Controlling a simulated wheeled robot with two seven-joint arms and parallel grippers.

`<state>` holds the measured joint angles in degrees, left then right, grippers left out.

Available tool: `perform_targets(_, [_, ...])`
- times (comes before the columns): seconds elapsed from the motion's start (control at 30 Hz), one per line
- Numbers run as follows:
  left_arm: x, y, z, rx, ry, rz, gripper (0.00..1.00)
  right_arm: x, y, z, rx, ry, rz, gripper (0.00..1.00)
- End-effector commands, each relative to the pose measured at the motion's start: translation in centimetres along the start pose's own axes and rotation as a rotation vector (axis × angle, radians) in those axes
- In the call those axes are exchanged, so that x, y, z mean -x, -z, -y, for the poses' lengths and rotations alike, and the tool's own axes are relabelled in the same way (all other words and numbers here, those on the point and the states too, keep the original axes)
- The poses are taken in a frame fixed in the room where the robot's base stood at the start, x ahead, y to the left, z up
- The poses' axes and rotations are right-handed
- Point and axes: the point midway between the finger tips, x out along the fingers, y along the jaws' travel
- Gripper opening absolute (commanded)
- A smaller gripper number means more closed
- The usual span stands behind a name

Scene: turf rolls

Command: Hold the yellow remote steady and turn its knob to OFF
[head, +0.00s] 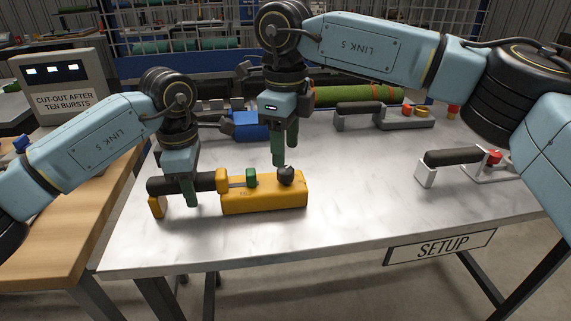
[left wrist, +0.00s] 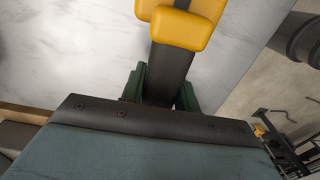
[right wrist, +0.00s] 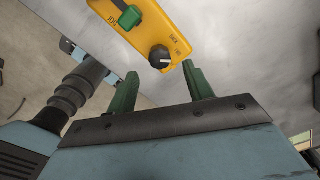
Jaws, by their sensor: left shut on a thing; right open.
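The yellow remote (head: 265,200) lies on the white table, with a black handle (head: 200,184) at its left end. My left gripper (head: 182,197) is shut on that handle; the left wrist view shows its fingers on both sides of the black bar (left wrist: 168,75). The remote carries a green slider (head: 252,177) and a black knob (head: 286,175). In the right wrist view the knob (right wrist: 160,56) has a white pointer line; its printed labels are too small to read surely. My right gripper (head: 284,158) is open and empty, just above and behind the knob, apart from it.
A blue device (head: 248,130) and a grey one with a black handle (head: 365,112) stand behind. A white one with a red knob (head: 428,174) is at the right. A green turf roll (head: 350,95) lies at the back. The table front is clear.

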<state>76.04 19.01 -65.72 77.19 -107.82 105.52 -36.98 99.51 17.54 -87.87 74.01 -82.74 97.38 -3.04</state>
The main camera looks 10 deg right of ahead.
Motion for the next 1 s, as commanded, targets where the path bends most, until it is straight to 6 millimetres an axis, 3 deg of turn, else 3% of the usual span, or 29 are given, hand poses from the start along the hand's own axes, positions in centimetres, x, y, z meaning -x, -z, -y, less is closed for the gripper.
perform_targets(0.1, [-0.6, 0.1, 0.1, 0.004, 0.007, -0.006, 0.00, -2.3, 0.1, 0.0, 0.001, -0.003, -0.001, 0.52])
perform_targets(0.3, [-0.6, 0.1, 0.1, 0.004, 0.007, -0.006, 0.00, -4.6, 0.0, 0.0, 0.000, -0.001, 0.001, 0.52])
perform_targets(0.67, [-0.6, 0.1, 0.1, 0.004, 0.007, -0.006, 0.00, -5.1, 0.0, 0.0, 0.001, -0.001, 0.002, 0.52])
perform_targets(1.0, [-0.6, 0.1, 0.1, 0.004, 0.007, -0.006, 0.00, -5.1, 0.0, 0.0, 0.000, 0.000, 0.002, 0.10])
